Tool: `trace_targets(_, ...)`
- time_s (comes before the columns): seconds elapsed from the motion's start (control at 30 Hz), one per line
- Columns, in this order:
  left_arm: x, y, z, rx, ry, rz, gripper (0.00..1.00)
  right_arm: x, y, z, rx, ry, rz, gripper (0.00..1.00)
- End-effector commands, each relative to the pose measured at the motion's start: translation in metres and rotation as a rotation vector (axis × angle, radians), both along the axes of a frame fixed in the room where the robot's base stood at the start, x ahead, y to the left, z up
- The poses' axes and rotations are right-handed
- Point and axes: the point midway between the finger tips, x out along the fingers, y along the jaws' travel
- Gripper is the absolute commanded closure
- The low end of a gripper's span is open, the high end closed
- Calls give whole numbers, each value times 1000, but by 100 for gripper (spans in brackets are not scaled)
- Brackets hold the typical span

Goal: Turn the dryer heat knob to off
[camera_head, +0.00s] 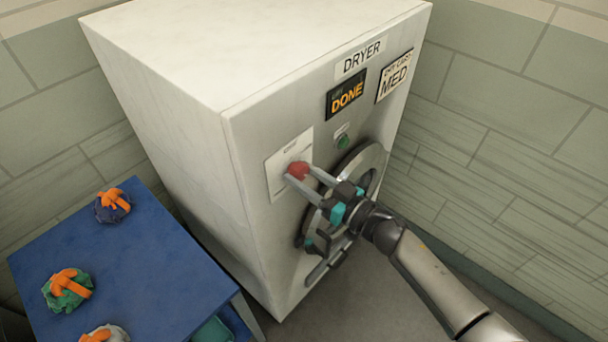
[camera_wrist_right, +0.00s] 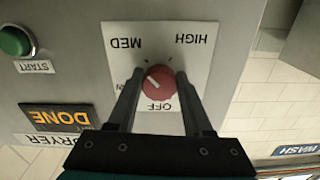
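The red heat knob (camera_head: 299,170) sits on a white plate (camera_head: 276,175) on the dryer's front (camera_head: 240,150). In the right wrist view the knob (camera_wrist_right: 159,83) is in the middle of the plate, among upside-down labels HIGH, MED and OFF; another label is mostly hidden by a finger. My right gripper (camera_head: 299,173) has one finger on each side of the knob, with no clear gap seen at the tips. It also shows in the right wrist view (camera_wrist_right: 160,78). Which label the knob points to is too unclear to tell. My left gripper is not in view.
A green START button (camera_wrist_right: 15,41) and a lit DONE display (camera_head: 346,95) are near the knob. The round dryer door (camera_head: 371,160) lies behind my right gripper. A blue table (camera_head: 150,262) with several bundles stands at left. A wall (camera_head: 510,150) is at right.

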Motion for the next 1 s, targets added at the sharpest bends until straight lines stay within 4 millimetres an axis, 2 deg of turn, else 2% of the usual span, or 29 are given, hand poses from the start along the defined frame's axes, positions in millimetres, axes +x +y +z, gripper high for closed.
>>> trace_targets(0.07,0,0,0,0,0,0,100,0,0,0,0,0,0,62)
trace_targets(0.4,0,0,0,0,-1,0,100,0,0,0,0,0,0,100)
trace_targets(0.73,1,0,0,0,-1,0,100,0,0,0,-23,-23,0,100)
trace_targets(1.0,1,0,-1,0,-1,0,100,1,-1,-1,-132,-131,0,100)
